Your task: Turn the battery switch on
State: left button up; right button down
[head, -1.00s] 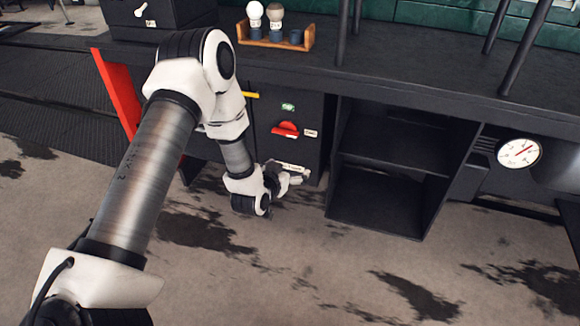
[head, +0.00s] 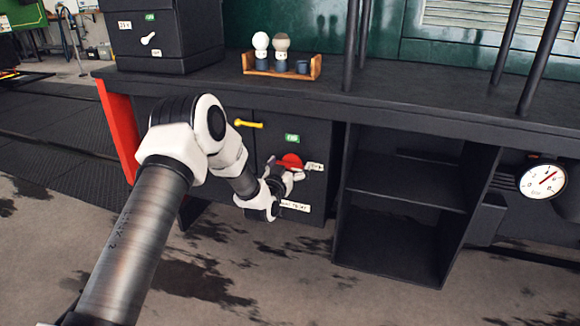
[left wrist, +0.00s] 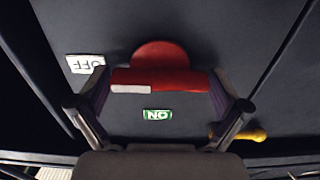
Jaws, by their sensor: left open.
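The red battery switch (head: 290,161) is on the black cabinet front, below a green ON label (head: 292,138) and left of a white OFF label (head: 315,167). In the left wrist view, the switch (left wrist: 160,56) has a round part and a straight handle bar with a white mark at its left end, on the OFF label's side (left wrist: 85,64). The ON label (left wrist: 157,114) lies below the bar there. My left gripper (head: 286,177) is open at the switch, one finger near each end of the bar; contact cannot be told. My right gripper is out of view.
A yellow handle (head: 248,123) is left of the switch. An open black shelf (head: 400,200) stands to the right, with a pressure gauge (head: 542,180) beyond. The counter above holds a wooden rack (head: 283,70) and a black box (head: 165,38) with a white lever.

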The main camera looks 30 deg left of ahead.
pick_arm(q)
jog(key=c, duration=0.9)
jog(key=shift+n, duration=0.3)
jog(key=n, duration=0.3)
jog(key=shift+a+f+b, duration=0.1)
jog(key=shift+b, duration=0.3)
jog(key=n+b, duration=0.1)
jog(key=n, duration=0.4)
jog(key=shift+s, duration=0.1)
jog(key=n+b, duration=0.2)
jog(key=n, duration=0.2)
jog(key=shift+a+f, duration=0.1)
jog(key=shift+f, duration=0.05)
jog(key=n+b, duration=0.2)
jog(key=n, duration=0.3)
jog(key=shift+n, duration=0.3)
